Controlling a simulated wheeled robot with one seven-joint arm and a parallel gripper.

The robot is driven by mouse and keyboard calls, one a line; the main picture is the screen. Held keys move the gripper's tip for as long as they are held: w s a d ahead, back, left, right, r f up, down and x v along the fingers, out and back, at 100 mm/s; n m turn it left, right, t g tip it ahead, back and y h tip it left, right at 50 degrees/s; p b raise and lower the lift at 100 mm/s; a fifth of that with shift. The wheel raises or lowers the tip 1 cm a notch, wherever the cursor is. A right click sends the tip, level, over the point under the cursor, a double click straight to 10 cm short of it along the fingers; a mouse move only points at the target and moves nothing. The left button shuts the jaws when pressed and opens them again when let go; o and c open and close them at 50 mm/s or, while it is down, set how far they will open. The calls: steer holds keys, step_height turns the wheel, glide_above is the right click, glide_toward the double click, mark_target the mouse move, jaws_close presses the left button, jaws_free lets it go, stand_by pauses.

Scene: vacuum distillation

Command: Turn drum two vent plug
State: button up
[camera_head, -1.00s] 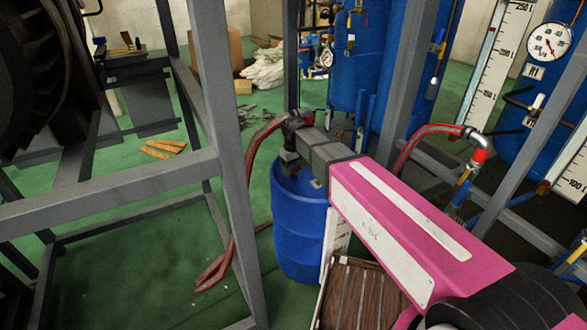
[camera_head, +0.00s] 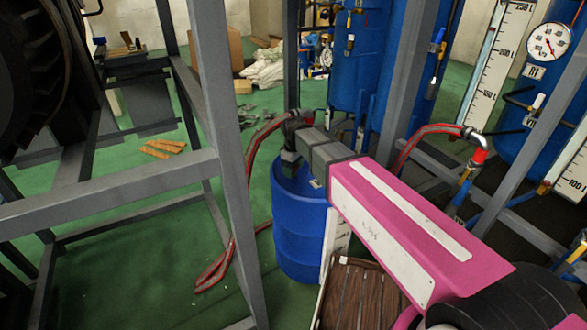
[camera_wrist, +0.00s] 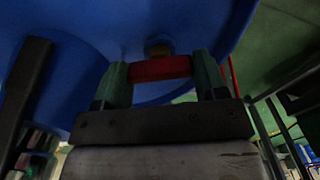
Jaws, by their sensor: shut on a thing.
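A blue drum (camera_head: 300,235) stands on the green floor in the middle of the head view. Its blue surface (camera_wrist: 60,30) also fills the upper part of the wrist view. My gripper (camera_wrist: 162,72) is shut on a red vent plug (camera_wrist: 160,68), with one greenish finger at each end of it. In the head view my gripper (camera_head: 288,170) is over the drum's top, and my wrist hides the plug.
A grey steel frame (camera_head: 228,150) stands left of the drum. A red hose (camera_head: 262,133) runs beside the drum to the floor. A wooden slatted pallet (camera_head: 357,297) lies in front. Tall blue tanks (camera_head: 358,60) and a dial gauge (camera_head: 548,42) are behind and right.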

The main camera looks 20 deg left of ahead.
steer(key=o, duration=0.9)
steer(key=shift+o, duration=0.2)
steer(key=shift+r, duration=0.15)
step_height(320, 180, up, 10)
steer(key=shift+r, duration=0.25)
